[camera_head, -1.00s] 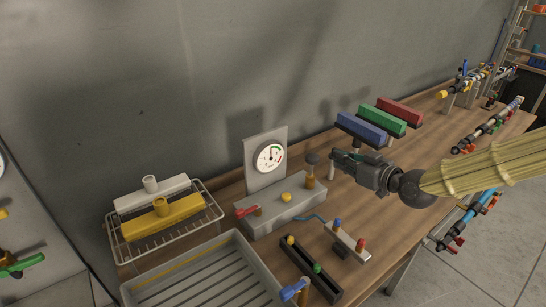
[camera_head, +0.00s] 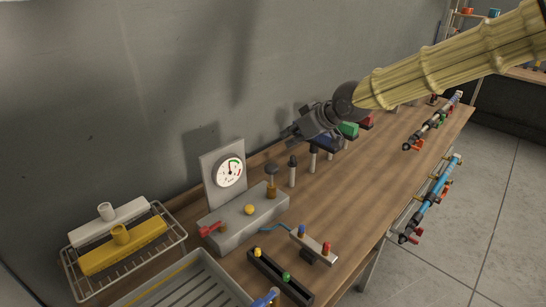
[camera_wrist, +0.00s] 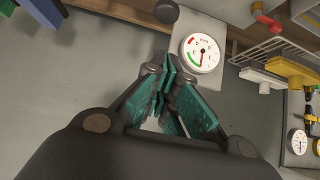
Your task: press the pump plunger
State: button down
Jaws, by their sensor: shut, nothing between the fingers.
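The pump plunger, a dark round knob (camera_head: 271,170) on a brass stem, stands up from the right end of the grey pump block (camera_head: 240,215). In the wrist view a dark round knob (camera_wrist: 167,12) shows at the top edge, above my fingers; its stem is hidden there. My gripper (camera_head: 288,133) is shut and empty. In the head view it appears above and slightly right of the plunger, apart from it. The teal finger pads of my gripper (camera_wrist: 168,68) meet in the wrist view. A pressure gauge (camera_head: 229,173) stands on a panel behind the block.
A red lever (camera_head: 209,228) and a yellow button (camera_head: 249,210) sit on the block. A wire rack (camera_head: 75,281) with white and yellow pieces stands left. A small valve bar (camera_head: 315,245) lies in front.

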jog(key=shift+d+r+h, duration=0.1)
jog(key=shift+r+h, duration=0.2)
jog(key=shift+r, duration=0.2)
jog(key=shift+w, duration=0.1)
jog(key=p, duration=0.3)
send_over(273, 167)
notch_tip(273, 167, down, 7)
jog(key=shift+d+r, duration=0.1)
notch_tip(273, 167, down, 2)
jog(key=shift+f, duration=0.1)
jog(key=shift+f+p, duration=0.4)
jog(key=shift+f, duration=0.7)
